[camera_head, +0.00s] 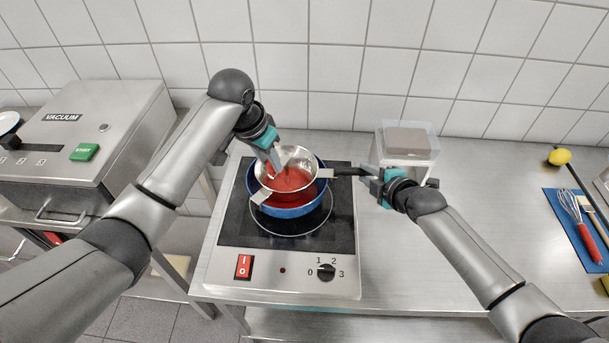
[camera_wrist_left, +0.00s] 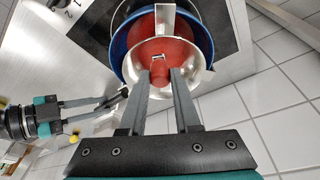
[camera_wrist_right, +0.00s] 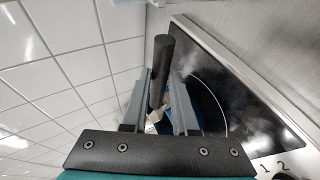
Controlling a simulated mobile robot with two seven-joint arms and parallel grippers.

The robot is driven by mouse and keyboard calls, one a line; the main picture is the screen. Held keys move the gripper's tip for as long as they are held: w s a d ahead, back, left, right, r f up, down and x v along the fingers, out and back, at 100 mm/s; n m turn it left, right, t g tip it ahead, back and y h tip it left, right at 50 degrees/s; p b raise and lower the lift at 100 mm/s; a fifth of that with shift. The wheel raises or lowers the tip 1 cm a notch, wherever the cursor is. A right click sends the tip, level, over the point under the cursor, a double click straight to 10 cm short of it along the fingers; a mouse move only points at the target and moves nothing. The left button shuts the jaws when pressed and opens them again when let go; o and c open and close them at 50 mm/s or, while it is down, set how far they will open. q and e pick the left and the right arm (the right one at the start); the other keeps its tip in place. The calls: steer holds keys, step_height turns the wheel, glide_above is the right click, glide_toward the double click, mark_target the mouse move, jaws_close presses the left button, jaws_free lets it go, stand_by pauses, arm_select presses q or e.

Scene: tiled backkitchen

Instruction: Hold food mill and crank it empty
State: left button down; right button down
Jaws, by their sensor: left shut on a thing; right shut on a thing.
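The food mill (camera_head: 318,181) is a metal bowl with red sauce (camera_head: 288,180) in it. It sits over a blue pot (camera_head: 290,211) on the hot plate. My right gripper (camera_head: 370,173) is shut on the mill's black handle (camera_head: 346,171), which also shows between its fingers in the right wrist view (camera_wrist_right: 162,55). My left gripper (camera_head: 273,160) reaches down over the bowl, shut on the crank knob, which is red between the fingertips in the left wrist view (camera_wrist_left: 161,72). The fingers partly hide the crank.
The hot plate (camera_head: 226,262) stands on a steel table (camera_head: 410,300). A clear-sided box (camera_head: 408,140) stands behind my right gripper. A vacuum machine (camera_head: 75,120) is at left. A tiled wall closes the back.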

arm_select(q)
steer(key=shift+a, duration=0.1)
steer(key=shift+w+a, duration=1)
steer(key=shift+a, duration=0.05)
steer(key=c, duration=0.5)
jaws_free()
steer(key=shift+r, duration=0.1)
steer(key=shift+r, duration=3.9)
